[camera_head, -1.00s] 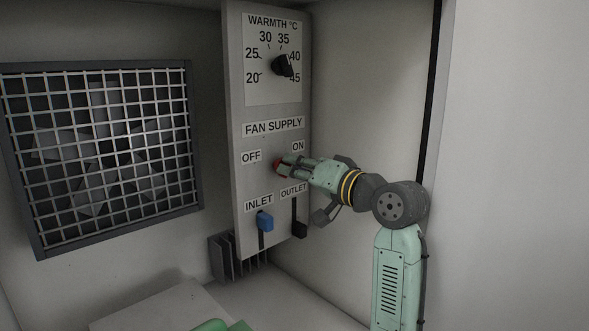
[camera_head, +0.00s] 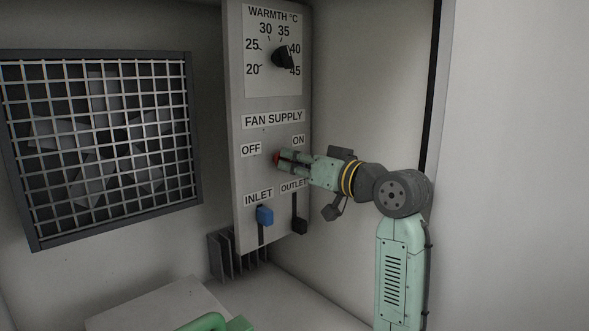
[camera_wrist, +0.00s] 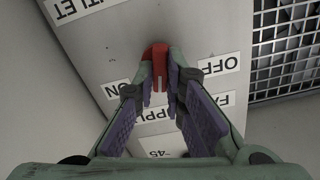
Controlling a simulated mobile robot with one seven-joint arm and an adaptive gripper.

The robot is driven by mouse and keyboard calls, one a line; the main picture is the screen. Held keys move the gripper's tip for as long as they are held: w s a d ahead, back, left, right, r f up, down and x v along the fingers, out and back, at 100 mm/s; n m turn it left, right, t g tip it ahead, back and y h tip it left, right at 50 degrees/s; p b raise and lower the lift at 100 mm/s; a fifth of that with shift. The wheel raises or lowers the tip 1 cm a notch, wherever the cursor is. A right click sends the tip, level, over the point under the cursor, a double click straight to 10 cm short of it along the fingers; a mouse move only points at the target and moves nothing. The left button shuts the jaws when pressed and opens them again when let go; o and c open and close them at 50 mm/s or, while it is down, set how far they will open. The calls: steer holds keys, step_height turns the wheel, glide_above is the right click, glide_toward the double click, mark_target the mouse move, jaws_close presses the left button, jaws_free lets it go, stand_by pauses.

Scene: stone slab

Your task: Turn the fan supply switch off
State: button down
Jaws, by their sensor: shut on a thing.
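The red fan supply switch (camera_head: 277,159) is on the grey control panel (camera_head: 250,180), below the "FAN SUPPLY" label and between "OFF" at left and "ON" at right. My gripper (camera_head: 286,160) reaches it from the right and is shut on it. In the wrist view the panel looks turned over, with "ON" at left and "OFF" at right. There the red switch (camera_wrist: 155,58) sits between the fingertips of my gripper (camera_wrist: 157,80). The fingers hide part of the switch, and I cannot tell its exact setting.
A black warmth dial (camera_head: 284,58) is above. A blue inlet slider (camera_head: 265,216) and a black outlet slider (camera_head: 299,226) are close below my gripper. A grilled fan (camera_head: 100,145) is at left. A green object (camera_head: 215,323) lies at the bottom edge.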

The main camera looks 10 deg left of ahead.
steer(key=n+b, duration=0.2)
steer(key=n, duration=0.3)
steer(key=shift+f+n+b, duration=0.1)
steer(key=shift+n+b, duration=0.2)
steer(key=shift+b, duration=0.05)
steer(key=n+b, duration=0.2)
steer(key=n, duration=0.3)
steer(key=shift+s+a, duration=0.1)
steer(key=shift+s, duration=0.05)
steer(key=shift+n, duration=0.3)
steer(key=c, duration=1.7)
jaws_free()
steer(key=shift+o, duration=0.2)
steer(key=v, duration=1.2)
